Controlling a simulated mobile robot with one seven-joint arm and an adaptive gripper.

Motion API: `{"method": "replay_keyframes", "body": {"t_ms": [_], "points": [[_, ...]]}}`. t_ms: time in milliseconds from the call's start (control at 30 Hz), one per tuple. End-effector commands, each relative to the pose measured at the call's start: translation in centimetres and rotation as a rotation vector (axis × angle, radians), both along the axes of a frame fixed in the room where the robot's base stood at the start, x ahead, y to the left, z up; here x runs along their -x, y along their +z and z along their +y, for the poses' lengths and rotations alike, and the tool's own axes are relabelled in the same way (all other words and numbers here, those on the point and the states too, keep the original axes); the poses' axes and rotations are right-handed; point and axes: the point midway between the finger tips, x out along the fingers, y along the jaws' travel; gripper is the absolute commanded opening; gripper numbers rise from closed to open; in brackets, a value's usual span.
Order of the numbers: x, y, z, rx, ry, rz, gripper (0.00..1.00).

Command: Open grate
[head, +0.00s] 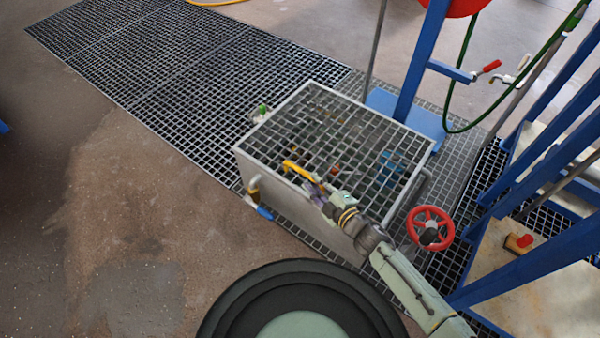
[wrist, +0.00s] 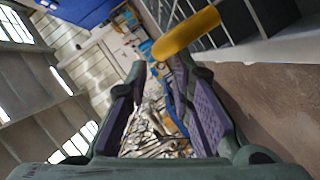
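The grate (head: 335,135) is a metal grid lying closed over the top of a grey box (head: 290,200) in the head view. A yellow handle (head: 298,171) sits at its near edge. My gripper (head: 318,186) is at the near side of the box, close to the right end of the handle. In the wrist view the yellow handle (wrist: 187,33) crosses near the tip of the right finger, outside the gap. My gripper (wrist: 158,72) is open there, with nothing between its purple pads. Whether a finger touches the handle I cannot tell.
A red handwheel (head: 430,228) stands right of the box. A tap with a blue lever (head: 262,211) sticks out at its left. Blue frames (head: 545,255) crowd the right side. Floor grating (head: 180,80) extends to the upper left. The brown floor at left is clear.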

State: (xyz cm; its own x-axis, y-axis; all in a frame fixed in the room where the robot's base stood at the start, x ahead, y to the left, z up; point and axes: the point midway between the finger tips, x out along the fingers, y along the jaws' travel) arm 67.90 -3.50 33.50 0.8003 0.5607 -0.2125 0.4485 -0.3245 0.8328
Motion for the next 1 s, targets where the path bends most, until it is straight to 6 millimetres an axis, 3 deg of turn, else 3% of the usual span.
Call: {"method": "replay_keyframes", "body": {"t_ms": [200, 400, 767, 1000], "points": [[-3.3, -1.0, 2.5, -0.001, 0.002, 0.001, 0.21], [-5.0, -1.5, 3.7, -0.001, 0.001, 0.003, 0.21], [-5.4, -1.5, 3.9, -0.002, 0.000, 0.002, 0.21], [-5.4, -1.5, 3.9, -0.002, 0.000, 0.002, 0.05]]}}
